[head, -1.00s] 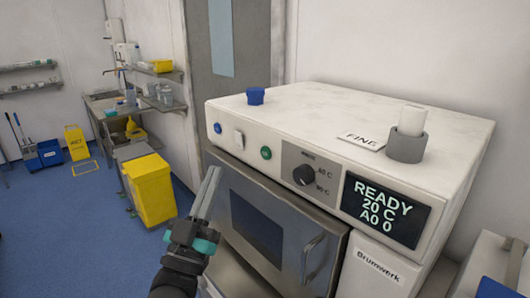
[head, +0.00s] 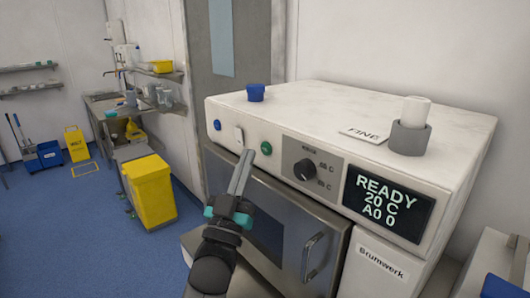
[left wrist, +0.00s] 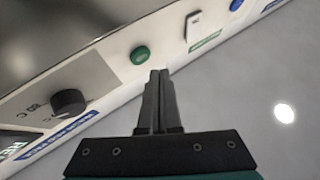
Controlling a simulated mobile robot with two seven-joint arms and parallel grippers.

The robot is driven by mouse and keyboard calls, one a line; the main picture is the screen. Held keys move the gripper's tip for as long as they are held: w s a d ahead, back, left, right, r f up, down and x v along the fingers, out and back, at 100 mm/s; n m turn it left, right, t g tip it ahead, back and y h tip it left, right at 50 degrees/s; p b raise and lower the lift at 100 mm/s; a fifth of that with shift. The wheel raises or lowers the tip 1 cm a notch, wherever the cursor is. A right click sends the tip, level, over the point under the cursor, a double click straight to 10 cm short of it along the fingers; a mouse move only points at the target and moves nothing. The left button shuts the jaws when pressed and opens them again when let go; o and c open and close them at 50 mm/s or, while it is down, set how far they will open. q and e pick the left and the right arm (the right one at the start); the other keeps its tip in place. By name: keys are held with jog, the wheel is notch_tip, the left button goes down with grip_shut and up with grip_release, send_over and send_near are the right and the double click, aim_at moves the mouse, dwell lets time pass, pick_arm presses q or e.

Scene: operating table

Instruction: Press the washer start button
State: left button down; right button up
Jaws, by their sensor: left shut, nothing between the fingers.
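The washer (head: 300,130) is a white machine with a steel door below its control panel. On the panel are a blue button (head: 217,125), a white rocker switch (head: 239,138), a green button (head: 266,148), a black knob (head: 304,170) and a display (head: 387,203) reading READY 20 C A0 0. My left gripper (head: 245,158) is shut and empty in front of the panel, its tips just below and left of the green button. In the left wrist view the green button (left wrist: 140,55) lies just beyond the fingertips (left wrist: 159,74), apparently apart from them. A label under the switch is unreadable.
On the washer's top are a blue cup (head: 256,92), a FINE card (head: 366,135) and a grey holder (head: 409,138) with a white cylinder. The door handle (head: 312,256) sticks out below the panel. A yellow bin (head: 150,190) stands left on open blue floor.

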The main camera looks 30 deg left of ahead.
pick_arm(q)
jog(key=shift+w+d, duration=0.2)
jog(key=shift+w, duration=0.35)
dwell(1.7)
jog(key=shift+w+d, duration=0.2)
jog(key=shift+w, duration=0.2)
jog(key=shift+w+d, duration=0.1)
jog(key=shift+w, duration=0.2)
dwell(0.6)
jog(key=shift+s, duration=0.1)
jog(key=shift+s+a, duration=0.3)
jog(key=shift+s, duration=0.35)
